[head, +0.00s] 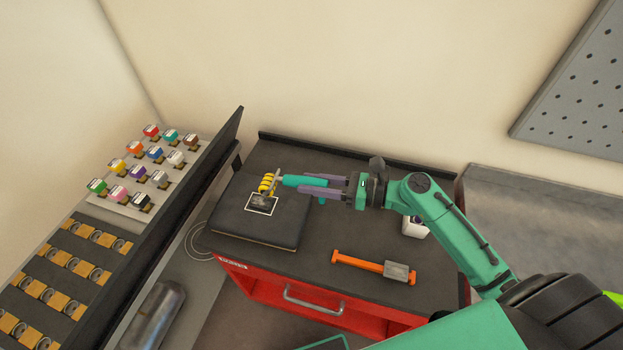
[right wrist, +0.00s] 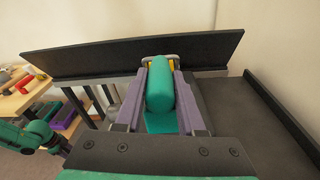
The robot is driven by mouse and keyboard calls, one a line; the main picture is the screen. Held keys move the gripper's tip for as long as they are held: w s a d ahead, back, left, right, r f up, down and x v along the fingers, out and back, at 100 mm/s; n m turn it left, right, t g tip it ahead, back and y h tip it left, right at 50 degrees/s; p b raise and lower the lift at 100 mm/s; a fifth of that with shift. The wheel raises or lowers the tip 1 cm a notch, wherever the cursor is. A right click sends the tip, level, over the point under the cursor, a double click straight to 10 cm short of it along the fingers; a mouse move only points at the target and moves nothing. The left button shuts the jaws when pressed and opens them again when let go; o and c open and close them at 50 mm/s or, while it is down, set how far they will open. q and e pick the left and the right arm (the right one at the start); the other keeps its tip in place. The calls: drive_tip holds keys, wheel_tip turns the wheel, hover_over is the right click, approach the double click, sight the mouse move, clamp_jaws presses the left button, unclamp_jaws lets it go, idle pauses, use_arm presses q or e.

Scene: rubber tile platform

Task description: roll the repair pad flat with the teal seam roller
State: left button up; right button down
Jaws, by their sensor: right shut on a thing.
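My right gripper (head: 322,187) comes in from the right and is shut on the teal handle of the seam roller (head: 291,181). The roller's yellow wheel end (head: 266,183) is at the far edge of the repair pad (head: 261,203), a dark patch with a white outline; I cannot tell whether it touches. The pad lies on a black rubber tile (head: 245,226). In the right wrist view the teal handle (right wrist: 160,90) sits between the purple fingers, with a little yellow showing beyond it.
An orange-handled tool with a grey head (head: 371,266) lies on the red cabinet's dark top (head: 315,240). A white container (head: 413,227) stands partly behind my arm. A rack of coloured-cap bottles (head: 150,165) is at the left. A raised lip runs along the back edge.

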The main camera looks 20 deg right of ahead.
drive_tip(key=shift+s+d+r+p, duration=0.1)
drive_tip(key=shift+s+r+p, duration=0.2)
drive_tip(key=shift+s+p, duration=0.2)
use_arm(q)
drive_tip(key=f+b, duration=0.2)
drive_tip(key=b, duration=0.1)
drive_tip(key=shift+s+f+b, duration=0.3)
drive_tip(key=shift+f, duration=0.05)
use_arm(e)
wheel_tip(320, 180, down, 7)
drive_tip(key=w, duration=0.1)
drive_tip(key=shift+w, duration=0.15)
use_arm(q)
drive_tip(key=shift+w+f, duration=0.1)
drive_tip(key=shift+w, duration=0.05)
use_arm(e)
drive_tip(key=shift+f, duration=0.25)
use_arm(q)
drive_tip(key=shift+f+b, duration=0.15)
drive_tip(key=shift+b, duration=0.15)
use_arm(e)
drive_tip(key=shift+f, duration=0.3)
use_arm(q)
drive_tip(key=shift+r, duration=0.25)
use_arm(e)
drive_tip(key=shift+w+a+f, duration=0.15)
drive_tip(key=shift+w+a, duration=0.15)
drive_tip(key=shift+a, duration=0.35)
